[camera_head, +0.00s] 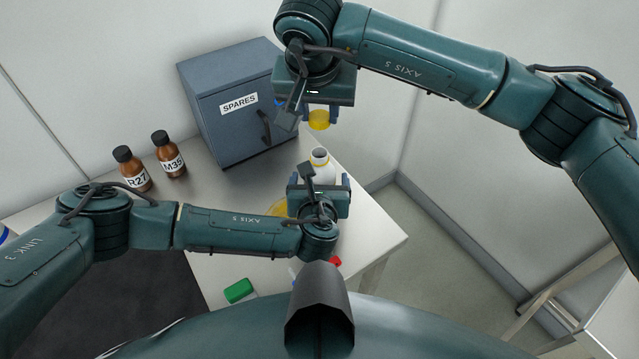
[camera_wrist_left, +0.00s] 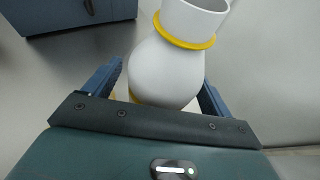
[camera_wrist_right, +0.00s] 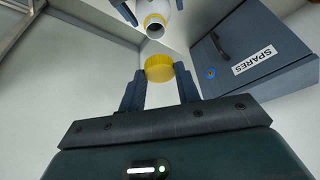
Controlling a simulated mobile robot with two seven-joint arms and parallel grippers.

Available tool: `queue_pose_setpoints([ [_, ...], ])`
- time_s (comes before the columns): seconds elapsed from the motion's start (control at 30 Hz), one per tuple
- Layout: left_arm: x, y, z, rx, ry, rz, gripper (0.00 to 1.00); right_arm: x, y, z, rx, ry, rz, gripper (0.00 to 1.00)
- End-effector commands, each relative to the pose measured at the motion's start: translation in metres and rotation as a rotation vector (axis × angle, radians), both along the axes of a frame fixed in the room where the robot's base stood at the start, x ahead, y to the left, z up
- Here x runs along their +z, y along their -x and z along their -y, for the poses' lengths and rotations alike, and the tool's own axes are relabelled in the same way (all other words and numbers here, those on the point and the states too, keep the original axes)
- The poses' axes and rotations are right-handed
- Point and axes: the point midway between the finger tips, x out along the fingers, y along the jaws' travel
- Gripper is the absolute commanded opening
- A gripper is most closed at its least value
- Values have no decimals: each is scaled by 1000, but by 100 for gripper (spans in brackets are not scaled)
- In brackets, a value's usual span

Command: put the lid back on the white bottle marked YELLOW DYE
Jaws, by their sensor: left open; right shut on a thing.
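The white bottle (camera_head: 320,170) stands open-mouthed on the table, with a yellow ring below its neck. It also shows in the left wrist view (camera_wrist_left: 168,70) and at the top of the right wrist view (camera_wrist_right: 155,14). No YELLOW DYE marking is visible. My left gripper (camera_head: 319,184) is open, with its blue fingers on either side of the bottle; its wrist hides the bottle's lower part in the head view. My right gripper (camera_head: 320,113) is shut on the yellow lid (camera_head: 319,121), held above and apart from the bottle. The lid also shows between the fingertips in the right wrist view (camera_wrist_right: 159,68).
A grey SPARES cabinet (camera_head: 225,125) stands behind and left of the bottle. Two brown bottles, R27 (camera_head: 133,172) and M35 (camera_head: 169,157), stand farther left. A green object (camera_head: 239,290) and a red object (camera_head: 335,261) lie near the front. The table's right edge is close.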

Motion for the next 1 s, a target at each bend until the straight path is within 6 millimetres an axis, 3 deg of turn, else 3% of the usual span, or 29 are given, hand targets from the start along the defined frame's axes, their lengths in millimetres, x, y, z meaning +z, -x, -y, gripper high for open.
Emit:
queue_pose_setpoints([
  [0.23, 0, 0, 0, 0, 0, 0, 84, 0, 0, 0, 0, 0, 0, 12],
  [1.0, 0, 0, 0, 1, 0, -1, 21, 0, 0, 0, 0, 0, 0, 12],
])
